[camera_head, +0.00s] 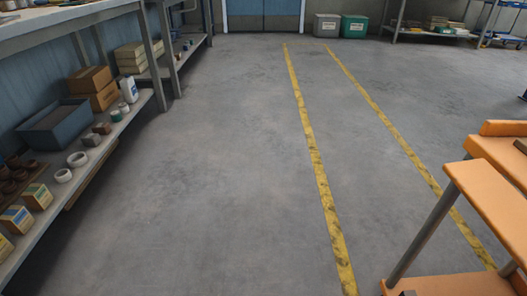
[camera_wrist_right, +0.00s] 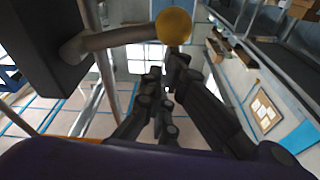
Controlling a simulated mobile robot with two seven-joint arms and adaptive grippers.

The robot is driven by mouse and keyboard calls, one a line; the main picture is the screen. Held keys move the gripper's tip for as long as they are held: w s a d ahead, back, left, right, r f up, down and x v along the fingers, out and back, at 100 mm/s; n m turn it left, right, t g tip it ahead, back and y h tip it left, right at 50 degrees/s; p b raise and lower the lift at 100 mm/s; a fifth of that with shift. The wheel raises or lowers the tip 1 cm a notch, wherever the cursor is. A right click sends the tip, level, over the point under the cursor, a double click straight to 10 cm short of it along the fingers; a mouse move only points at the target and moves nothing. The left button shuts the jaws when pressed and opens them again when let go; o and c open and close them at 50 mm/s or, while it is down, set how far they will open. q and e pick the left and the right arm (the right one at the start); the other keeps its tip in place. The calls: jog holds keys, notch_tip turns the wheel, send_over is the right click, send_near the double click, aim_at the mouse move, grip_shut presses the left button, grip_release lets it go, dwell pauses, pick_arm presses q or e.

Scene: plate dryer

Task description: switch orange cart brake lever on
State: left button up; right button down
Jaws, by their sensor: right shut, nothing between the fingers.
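The orange cart (camera_head: 490,205) stands at the lower right of the head view, cut off by the frame edge; its brake lever does not show there. In the right wrist view a grey rod (camera_wrist_right: 115,38) with a yellow ball knob (camera_wrist_right: 173,26) reaches out sideways from a dark block (camera_wrist_right: 45,45); it looks like the brake lever. My right gripper (camera_wrist_right: 165,76) is shut and empty, its dark fingertips just below the knob in the picture. I cannot tell whether they touch it. My left gripper is in neither view.
A shelf (camera_head: 105,150) with boxes, jars and a blue bin (camera_head: 58,125) runs along the left. Yellow floor lines (camera_head: 318,165) cross the open grey floor. Grey (camera_head: 326,25) and green (camera_head: 354,27) bins stand at the back. The middle floor is clear.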

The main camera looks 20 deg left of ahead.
dwell(0.4)
notch_tip(320, 180, up, 4)
jog(key=r+p, duration=0.1)
jog(key=p, duration=0.3)
jog(key=f+p+v, duration=0.1)
jog(key=v, duration=0.8)
jog(key=shift+d, duration=0.3)
jog(key=shift+s+f, duration=0.1)
